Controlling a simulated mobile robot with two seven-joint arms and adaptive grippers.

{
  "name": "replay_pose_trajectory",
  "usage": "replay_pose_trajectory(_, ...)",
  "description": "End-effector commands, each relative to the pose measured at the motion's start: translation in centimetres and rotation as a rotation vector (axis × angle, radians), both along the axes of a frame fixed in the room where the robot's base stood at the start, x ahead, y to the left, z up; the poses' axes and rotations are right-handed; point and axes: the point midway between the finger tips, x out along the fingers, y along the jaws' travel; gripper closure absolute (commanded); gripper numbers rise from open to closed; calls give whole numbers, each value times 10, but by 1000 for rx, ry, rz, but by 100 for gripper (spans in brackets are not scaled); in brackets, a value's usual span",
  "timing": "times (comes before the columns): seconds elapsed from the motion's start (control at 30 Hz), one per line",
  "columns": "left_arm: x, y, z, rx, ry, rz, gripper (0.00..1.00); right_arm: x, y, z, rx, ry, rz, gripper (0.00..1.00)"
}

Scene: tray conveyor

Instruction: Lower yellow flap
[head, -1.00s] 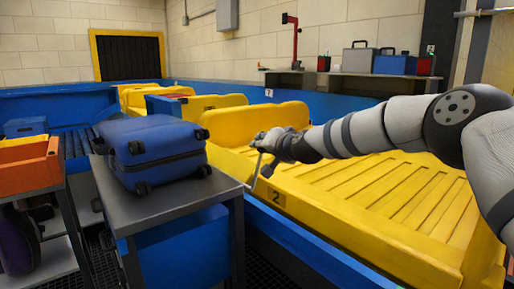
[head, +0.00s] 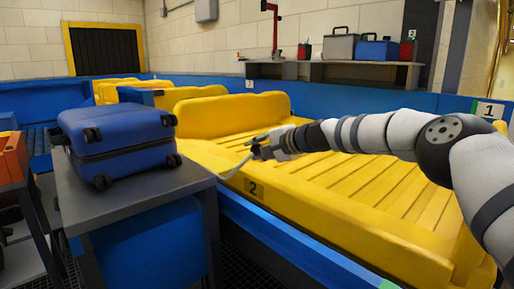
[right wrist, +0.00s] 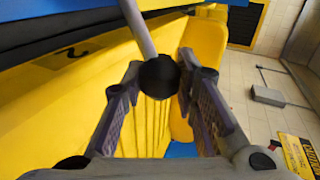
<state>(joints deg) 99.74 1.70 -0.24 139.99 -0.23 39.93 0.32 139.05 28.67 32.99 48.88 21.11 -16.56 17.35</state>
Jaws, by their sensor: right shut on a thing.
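A yellow tray (head: 330,215) with a number 2 plate (head: 255,190) on its near side lies right of centre. Its near edge is low; its left end wall (head: 215,116) stands upright. I cannot tell which panel is the flap. A thin grey lever (head: 234,167) slants up from beside the near edge. My right gripper (head: 258,147) is shut on the lever's upper end. In the right wrist view a black ball knob (right wrist: 158,73) on the lever's grey rod (right wrist: 138,30) sits between the two fingers. My left gripper is not in view.
A blue suitcase (head: 118,138) lies on a grey table (head: 140,205) at the left, close to the tray. A blue conveyor side (head: 290,245) runs along the front. Several yellow trays stand behind. A shelf (head: 340,74) with boxes is at the back.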

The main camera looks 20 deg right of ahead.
Motion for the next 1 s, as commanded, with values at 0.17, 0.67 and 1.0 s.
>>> replay_pose_trajectory(0.17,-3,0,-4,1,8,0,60,-1,0,-13,-7,8,3,100)
replay_pose_trajectory(0.67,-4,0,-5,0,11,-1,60,-2,0,-21,-15,16,6,100)
replay_pose_trajectory(1.0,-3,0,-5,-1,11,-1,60,-1,0,-18,-12,12,3,53)
